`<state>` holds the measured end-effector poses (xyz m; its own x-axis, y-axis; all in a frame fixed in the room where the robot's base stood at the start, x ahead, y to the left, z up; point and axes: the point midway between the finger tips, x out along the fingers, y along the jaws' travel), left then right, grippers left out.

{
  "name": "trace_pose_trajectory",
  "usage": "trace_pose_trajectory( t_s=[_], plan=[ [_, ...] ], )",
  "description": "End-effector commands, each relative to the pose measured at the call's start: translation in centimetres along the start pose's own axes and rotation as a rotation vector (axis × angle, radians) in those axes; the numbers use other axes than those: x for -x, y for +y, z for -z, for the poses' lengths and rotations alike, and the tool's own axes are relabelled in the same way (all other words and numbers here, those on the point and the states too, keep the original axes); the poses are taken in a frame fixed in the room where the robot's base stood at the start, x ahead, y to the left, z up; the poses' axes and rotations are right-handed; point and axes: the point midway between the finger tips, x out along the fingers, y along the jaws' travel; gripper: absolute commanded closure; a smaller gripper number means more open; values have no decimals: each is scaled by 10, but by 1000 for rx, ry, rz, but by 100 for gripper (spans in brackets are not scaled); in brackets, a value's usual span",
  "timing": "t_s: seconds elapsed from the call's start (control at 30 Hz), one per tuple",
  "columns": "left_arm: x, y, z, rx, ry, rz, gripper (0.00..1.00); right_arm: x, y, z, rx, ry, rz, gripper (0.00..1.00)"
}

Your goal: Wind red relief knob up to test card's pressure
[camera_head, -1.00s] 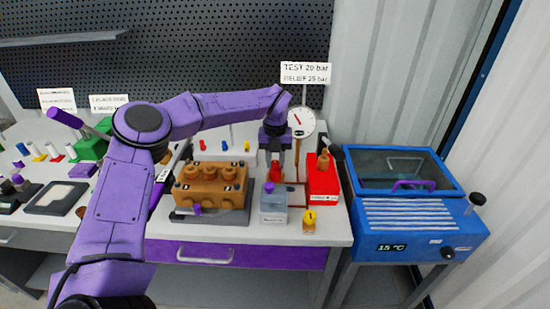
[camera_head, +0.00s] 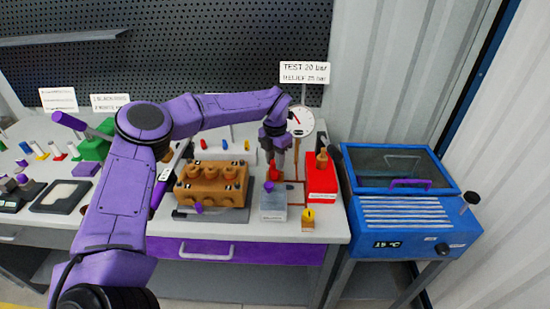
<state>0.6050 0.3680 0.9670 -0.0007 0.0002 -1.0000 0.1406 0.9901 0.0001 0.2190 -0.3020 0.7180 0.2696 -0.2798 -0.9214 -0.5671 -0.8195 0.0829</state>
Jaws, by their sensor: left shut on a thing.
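The test card (camera_head: 305,73) stands at the back and reads TEST 20 bar, RELIEF 25 bar. Below it is a round white gauge (camera_head: 301,121) with a red needle; its scale is too small to read. My left gripper (camera_head: 277,163) points down beside the gauge, shut on the red relief knob (camera_head: 274,173). The fingers partly hide the knob. The brown pump block (camera_head: 212,184) with several round caps sits to the left of the knob. My right gripper is not in view.
A grey box (camera_head: 273,205) and a small yellow-topped block (camera_head: 308,217) stand in front of the knob. A red box (camera_head: 321,181) stands close on the right. A blue glass-lidded unit (camera_head: 408,203) stands beyond the bench's right edge.

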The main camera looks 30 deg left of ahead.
Motion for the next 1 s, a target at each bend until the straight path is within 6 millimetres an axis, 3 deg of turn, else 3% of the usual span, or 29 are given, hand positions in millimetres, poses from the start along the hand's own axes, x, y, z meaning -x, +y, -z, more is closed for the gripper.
trace_pose_trajectory(
  t_s=[0.53, 0.57, 0.63, 1.0],
  plan=[
    [-4, 0, 2, -23, 9, 1, 100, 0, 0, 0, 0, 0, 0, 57],
    [-4, 0, 2, -23, 9, 1, 67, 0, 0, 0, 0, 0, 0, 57],
    [-3, 0, 2, -23, 8, 1, 44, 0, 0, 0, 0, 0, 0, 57],
    [6, 0, -1, -25, -2, -1, 44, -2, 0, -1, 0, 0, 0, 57]
  ],
)
